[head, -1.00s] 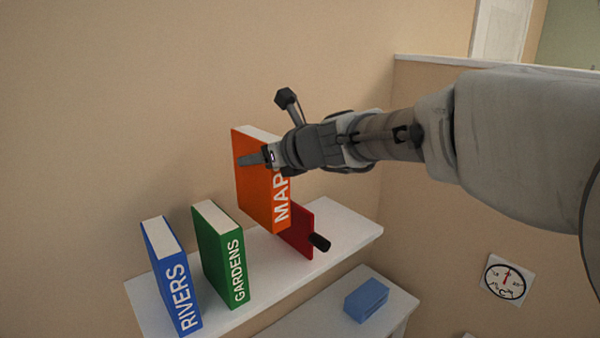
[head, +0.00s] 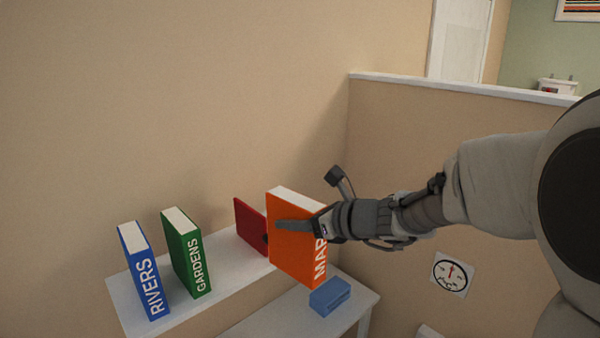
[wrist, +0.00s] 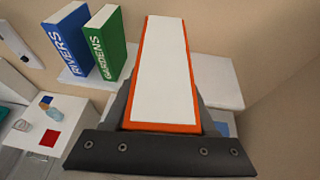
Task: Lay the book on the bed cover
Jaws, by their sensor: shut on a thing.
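The orange book marked "MAP" (head: 292,245), its last letters partly hidden, is held upright in the air in front of the shelf's right end. My gripper (head: 300,228) is shut on it, with one finger lying across its orange cover. In the wrist view the book's white page edge (wrist: 162,70) stands between the two fingers. The bed cover cannot be made out in these views.
A white shelf (head: 215,284) holds a blue "RIVERS" book (head: 146,275), a green "GARDENS" book (head: 188,255) and a red item (head: 250,222). Below is a white surface (head: 275,318) with a blue block (head: 330,296).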

